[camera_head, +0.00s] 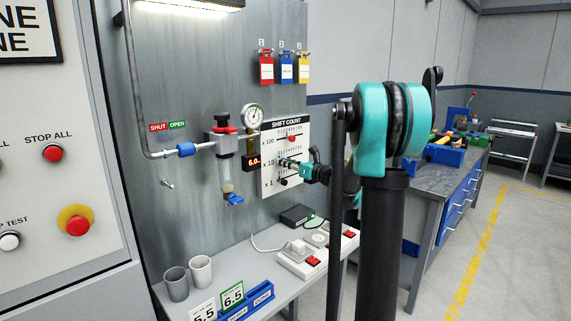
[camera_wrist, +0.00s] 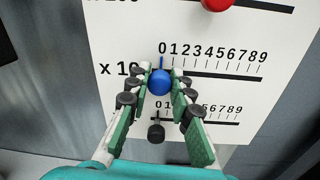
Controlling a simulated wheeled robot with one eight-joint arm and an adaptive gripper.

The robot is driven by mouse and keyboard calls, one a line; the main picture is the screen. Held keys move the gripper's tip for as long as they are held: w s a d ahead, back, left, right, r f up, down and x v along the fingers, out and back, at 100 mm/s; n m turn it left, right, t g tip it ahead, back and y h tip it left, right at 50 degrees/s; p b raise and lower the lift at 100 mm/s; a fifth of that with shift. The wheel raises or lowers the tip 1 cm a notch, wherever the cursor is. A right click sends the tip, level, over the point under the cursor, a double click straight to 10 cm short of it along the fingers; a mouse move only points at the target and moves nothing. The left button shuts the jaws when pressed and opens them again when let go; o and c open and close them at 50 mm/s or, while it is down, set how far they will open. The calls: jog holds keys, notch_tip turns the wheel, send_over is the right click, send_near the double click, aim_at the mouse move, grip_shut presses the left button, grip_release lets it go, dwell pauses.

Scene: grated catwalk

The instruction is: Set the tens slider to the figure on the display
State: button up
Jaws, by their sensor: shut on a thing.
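The shift count board (camera_head: 270,135) is a white panel with three horizontal slider scales; the row labels are partly readable. In the wrist view, the tens slider is a blue knob (camera_wrist: 160,83) on the x 10 row, at the left end of its slot. Its thin blue pointer stands at about 0. My gripper (camera_wrist: 159,80) has its green-padded fingers on either side of the blue knob and is shut on it. In the head view my gripper (camera_head: 287,163) reaches the board's middle row. A small orange-lit display (camera_head: 252,162) seems to begin with 6.0; it is too small to read surely.
A red knob (camera_wrist: 216,3) is above and a black knob (camera_wrist: 156,132) below, between my fingers in the picture. A gauge (camera_head: 252,117) and a filter unit (camera_head: 222,150) are left of the board. Cups, sockets and a blue tray (camera_head: 250,303) lie on the shelf below.

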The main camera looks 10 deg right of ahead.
aim_at(289, 157)
grip_shut()
jog(key=w+d, duration=0.1)
jog(key=d, duration=0.1)
jog(key=w+d, duration=0.2)
jog(key=shift+w+d, duration=0.15)
jog(key=shift+d, duration=0.15)
jog(key=o, duration=0.9)
grip_release()
jog(key=v, duration=1.2)
jog(key=shift+a, duration=0.1)
